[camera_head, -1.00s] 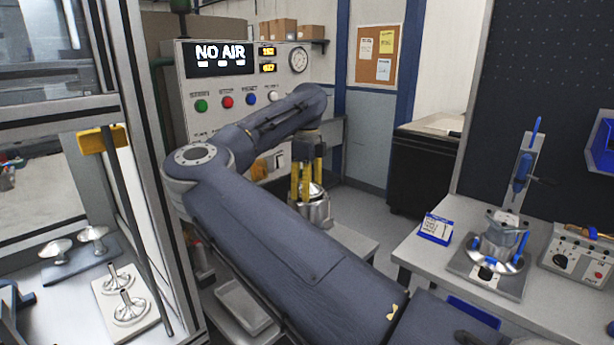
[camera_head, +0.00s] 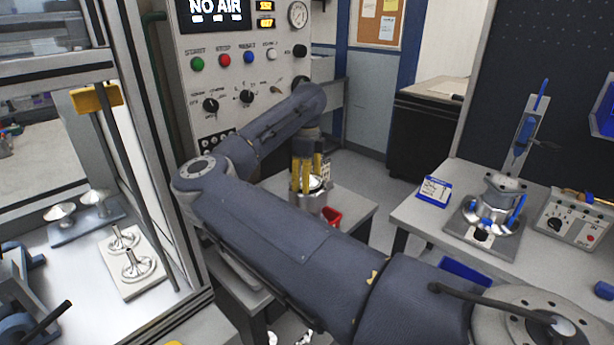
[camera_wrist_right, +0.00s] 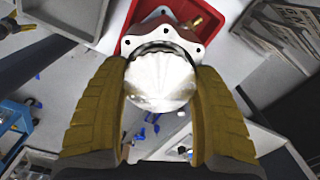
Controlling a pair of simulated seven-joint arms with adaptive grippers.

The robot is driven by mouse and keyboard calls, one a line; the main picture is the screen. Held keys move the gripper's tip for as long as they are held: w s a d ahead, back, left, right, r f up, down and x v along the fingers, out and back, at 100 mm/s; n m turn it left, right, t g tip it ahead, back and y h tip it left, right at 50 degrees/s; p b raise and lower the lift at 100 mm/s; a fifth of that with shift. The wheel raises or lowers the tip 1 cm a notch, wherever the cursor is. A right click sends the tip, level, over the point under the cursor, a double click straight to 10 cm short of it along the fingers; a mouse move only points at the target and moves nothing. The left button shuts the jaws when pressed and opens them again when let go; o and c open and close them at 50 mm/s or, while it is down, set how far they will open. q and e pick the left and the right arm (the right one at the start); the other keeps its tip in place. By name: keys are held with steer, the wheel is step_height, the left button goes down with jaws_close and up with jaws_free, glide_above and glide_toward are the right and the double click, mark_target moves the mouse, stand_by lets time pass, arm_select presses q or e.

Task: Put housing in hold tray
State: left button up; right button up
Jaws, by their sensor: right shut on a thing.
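The housing (camera_head: 311,198) is a shiny grey metal part with a rounded body, in the middle of the head view. In the right wrist view the housing (camera_wrist_right: 160,82) shows a bright dome, and a flange with holes shows just beyond it. My right gripper (camera_head: 308,182) points down, its yellow fingers shut on the housing; they sit on both sides of it in the wrist view (camera_wrist_right: 162,105). A red tray (camera_head: 333,217) shows partly behind the housing; it also shows in the wrist view (camera_wrist_right: 213,35). I cannot tell whether the housing touches a surface. My left gripper is not in view.
A panel (camera_head: 240,90) reading "NO AIR" stands behind my right arm. A grey bench (camera_head: 415,215) at the right carries a clamping fixture (camera_head: 490,235), a blue-edged card (camera_head: 434,190) and a control box (camera_head: 575,220). A glazed enclosure with metal parts stands at the left.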

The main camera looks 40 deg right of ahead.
steer(key=shift+f, duration=1.3)
steer(key=o, duration=1.6)
steer(key=shift+f, duration=0.1)
steer(key=shift+c, duration=0.2)
step_height(320, 180, up, 12)
steer(key=shift+r, duration=0.15)
